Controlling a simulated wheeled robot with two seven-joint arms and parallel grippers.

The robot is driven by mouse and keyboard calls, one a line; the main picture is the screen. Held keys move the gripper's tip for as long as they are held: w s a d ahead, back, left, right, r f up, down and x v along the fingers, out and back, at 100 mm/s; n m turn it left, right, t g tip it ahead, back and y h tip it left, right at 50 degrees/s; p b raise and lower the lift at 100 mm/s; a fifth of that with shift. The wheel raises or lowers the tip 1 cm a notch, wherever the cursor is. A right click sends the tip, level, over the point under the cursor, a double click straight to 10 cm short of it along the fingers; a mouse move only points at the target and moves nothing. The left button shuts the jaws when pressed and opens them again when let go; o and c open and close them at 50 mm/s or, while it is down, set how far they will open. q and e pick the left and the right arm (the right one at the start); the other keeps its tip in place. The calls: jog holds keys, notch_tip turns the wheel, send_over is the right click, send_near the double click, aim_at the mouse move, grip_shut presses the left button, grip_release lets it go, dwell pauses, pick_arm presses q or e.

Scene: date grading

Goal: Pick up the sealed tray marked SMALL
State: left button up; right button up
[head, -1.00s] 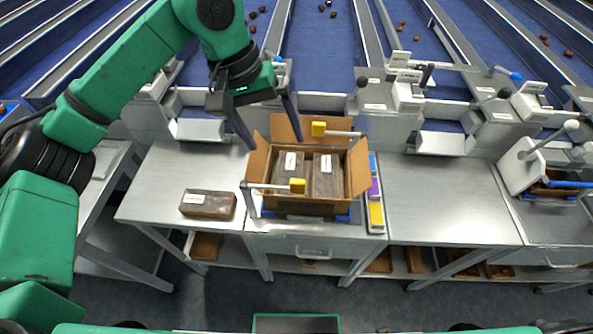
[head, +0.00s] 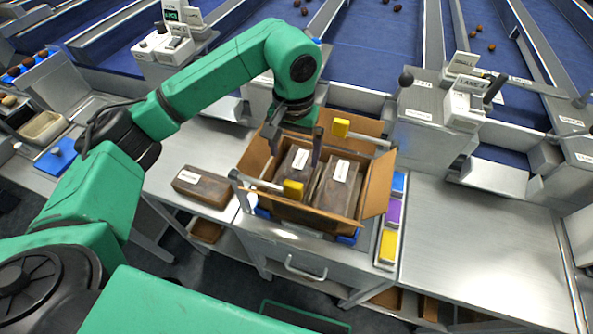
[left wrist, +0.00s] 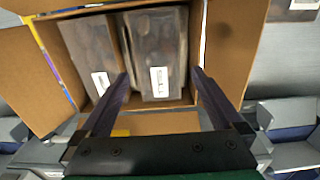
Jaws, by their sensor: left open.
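Two dark sealed trays with white labels lie side by side in an open cardboard box (head: 376,188): a left one (head: 291,160) and a right one (head: 338,190). A third such tray (head: 202,187) lies on the bench left of the box. The label print is too small to read. My left gripper (head: 296,148) is open over the box's left tray. In the left wrist view the jaws (left wrist: 158,78) appear on either side of this tray (left wrist: 160,45), with the other boxed tray (left wrist: 88,45) to its left; contact cannot be told. My right gripper is out of view.
Yellow-ended clamp arms (head: 293,189) reach over the box's front and back. A strip of blue, purple and yellow blocks (head: 392,212) stands right of the box. The bench (head: 470,240) farther right is clear. Lane posts (head: 416,115) stand behind.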

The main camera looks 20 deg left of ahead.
aim_at(296, 170)
pick_arm(q)
jog(key=f+p, duration=0.1)
jog(key=f, duration=0.1)
jog(key=f+p, duration=0.2)
jog(key=f, duration=0.1)
jog(key=shift+s+d+f, duration=0.1)
jog(key=shift+d, duration=0.1)
jog(key=shift+f, duration=0.25)
jog(key=c, duration=1.2)
jog(key=shift+r, duration=0.1)
